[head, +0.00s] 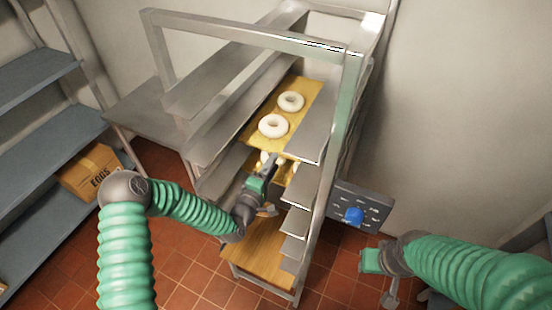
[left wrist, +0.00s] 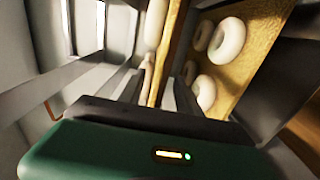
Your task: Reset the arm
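My left gripper (head: 272,167) reaches into the metal rack (head: 345,110), just below the upper yellow bagel board (head: 297,112). In the left wrist view its fingers (left wrist: 155,98) look spread, with a board edge beyond and between them; I cannot tell whether they touch it. Two pale bagels (head: 291,101) lie on the upper board. More bagels on a lower yellow board (head: 287,172) are partly hidden behind the gripper. Bagels (left wrist: 227,40) also show close by in the left wrist view.
Metal shelves (head: 225,125) line both sides of the rack close to my left gripper. A wooden board (head: 265,258) sits low in the rack. An EGGS box (head: 88,172) stands on the left shelving.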

